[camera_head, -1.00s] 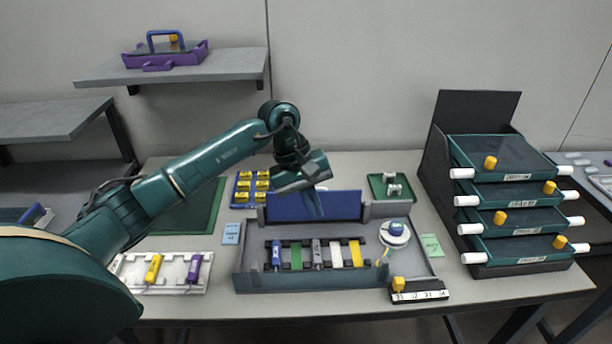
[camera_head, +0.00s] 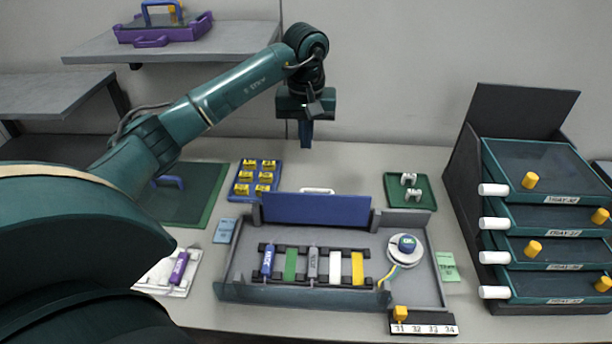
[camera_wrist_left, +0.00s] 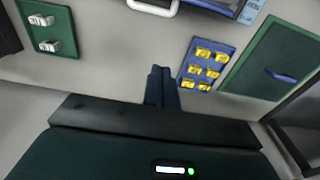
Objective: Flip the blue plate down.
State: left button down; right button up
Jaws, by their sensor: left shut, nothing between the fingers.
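The blue plate (camera_head: 315,209) stands upright along the back edge of the grey tray (camera_head: 228,292) in the head view. A white handle (camera_head: 317,190) shows just above its top edge, on its far side; the handle also shows at the top of the left wrist view (camera_wrist_left: 152,8). My left gripper (camera_head: 306,142) is shut and empty, pointing down above the table behind the plate, apart from it. Its closed fingers show in the left wrist view (camera_wrist_left: 160,88). My right gripper is not in view.
The tray holds several coloured tubes (camera_head: 312,264) and a round white spool (camera_head: 405,250). A blue holder with yellow pieces (camera_head: 241,188) and a green tray (camera_head: 424,201) stand behind it. A dark drawer rack (camera_head: 462,190) stands at right. Table between holder and green tray is clear.

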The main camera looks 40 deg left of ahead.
aim_at(316, 205)
pick_arm(q)
notch_tip(316, 205, down, 8)
jog(key=s+d+p, duration=0.1)
jog(key=s+p, duration=0.1)
jog(key=shift+s+d+f+p, duration=0.25)
jog(key=shift+s+d+p, duration=0.1)
jog(key=shift+s+p, duration=0.05)
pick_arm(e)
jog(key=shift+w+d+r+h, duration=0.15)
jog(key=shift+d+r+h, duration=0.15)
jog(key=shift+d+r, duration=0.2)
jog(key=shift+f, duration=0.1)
